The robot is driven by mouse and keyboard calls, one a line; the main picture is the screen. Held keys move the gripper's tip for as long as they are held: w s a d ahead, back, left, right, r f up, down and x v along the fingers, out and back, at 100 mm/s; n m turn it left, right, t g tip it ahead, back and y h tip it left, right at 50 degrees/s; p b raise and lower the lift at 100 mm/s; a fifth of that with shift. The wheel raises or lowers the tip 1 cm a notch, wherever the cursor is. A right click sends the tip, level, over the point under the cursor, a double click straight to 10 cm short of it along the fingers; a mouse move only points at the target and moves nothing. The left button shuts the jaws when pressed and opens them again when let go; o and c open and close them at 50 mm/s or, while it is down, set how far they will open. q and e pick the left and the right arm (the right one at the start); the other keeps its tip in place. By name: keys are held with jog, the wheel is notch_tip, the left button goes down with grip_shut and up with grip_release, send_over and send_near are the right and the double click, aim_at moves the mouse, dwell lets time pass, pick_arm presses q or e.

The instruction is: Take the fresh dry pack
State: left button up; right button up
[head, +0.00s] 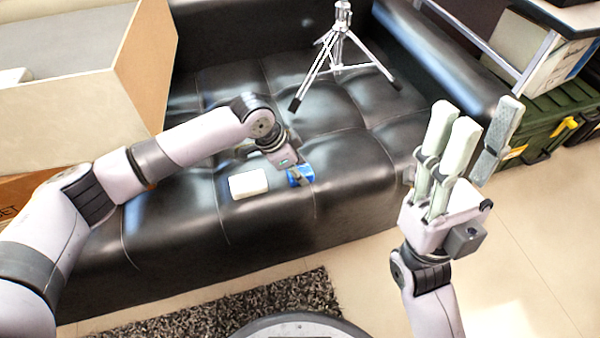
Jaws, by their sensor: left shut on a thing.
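A small blue pack (305,174) is at the front part of the black leather sofa seat. My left gripper (294,172) reaches down from above and is shut on it; its fingers are small in view and partly hide the pack. A white block (248,184) with rounded edges lies on the seat just left of the blue pack, apart from it. I cannot read a label on either one. My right gripper (478,122) is raised at the right, fingers pointing up and spread, open and empty.
The black sofa (350,215) fills the middle. A tripod stand (340,45) stands on its seat farther back. A large open box (135,75) is at the left. A green case (545,130) is at the right. A dark shaggy rug (300,292) lies in front.

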pick_arm(q)
jog(key=c, duration=0.4)
jog(key=shift+c, duration=0.2)
